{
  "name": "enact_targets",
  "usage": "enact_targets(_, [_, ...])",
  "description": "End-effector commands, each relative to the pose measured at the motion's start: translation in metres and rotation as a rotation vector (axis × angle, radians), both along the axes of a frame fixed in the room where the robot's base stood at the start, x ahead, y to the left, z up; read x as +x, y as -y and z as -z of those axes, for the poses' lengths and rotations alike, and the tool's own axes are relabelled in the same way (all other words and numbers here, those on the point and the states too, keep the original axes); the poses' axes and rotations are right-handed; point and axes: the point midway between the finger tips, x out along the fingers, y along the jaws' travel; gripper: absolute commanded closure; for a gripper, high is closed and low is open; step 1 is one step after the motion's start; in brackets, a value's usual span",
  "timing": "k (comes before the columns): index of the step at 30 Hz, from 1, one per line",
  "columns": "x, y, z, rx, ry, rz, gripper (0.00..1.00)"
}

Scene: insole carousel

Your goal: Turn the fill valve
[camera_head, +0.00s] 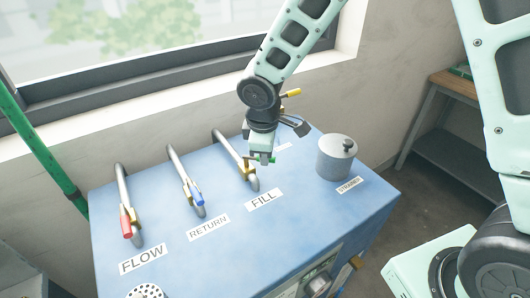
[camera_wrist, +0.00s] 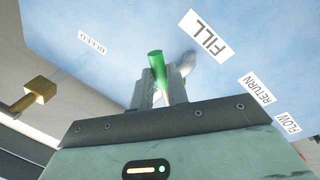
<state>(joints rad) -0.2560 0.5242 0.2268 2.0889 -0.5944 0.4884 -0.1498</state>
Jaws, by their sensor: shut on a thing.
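The fill valve is a brass fitting on a bent grey pipe (camera_head: 228,148), behind the FILL label (camera_head: 264,200) on the blue cabinet top. Its green handle (camera_wrist: 156,66) sticks out between the fingers of my gripper (camera_wrist: 160,92) in the wrist view. In the head view my gripper (camera_head: 263,156) reaches down from above, beside the pipe, and is shut on the green handle. Only bits of green show there; the fingers hide the rest of the handle. The grey pipe also shows behind the fingers in the wrist view (camera_wrist: 186,64).
A red-handled FLOW valve (camera_head: 126,222) and a blue-handled RETURN valve (camera_head: 197,193) stand to the left. A grey lidded canister (camera_head: 336,158) stands close on the right. A brass block (camera_wrist: 40,90) sits near the BLEED label (camera_wrist: 92,42). A window wall (camera_head: 110,120) rises behind the cabinet.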

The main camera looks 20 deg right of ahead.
Motion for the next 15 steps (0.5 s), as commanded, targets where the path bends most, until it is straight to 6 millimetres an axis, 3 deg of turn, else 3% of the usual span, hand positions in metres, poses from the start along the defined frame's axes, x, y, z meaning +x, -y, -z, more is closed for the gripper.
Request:
enact_targets(1, [0.0000, 0.0000, -0.0002, 0.000, 0.000, -0.001, 0.78])
enact_targets(3, [0.0001, -0.0001, -0.0002, 0.000, 0.000, -0.001, 0.62])
enact_targets(15, [-0.0005, -0.0008, -0.0082, 0.001, 0.003, 0.000, 0.62])
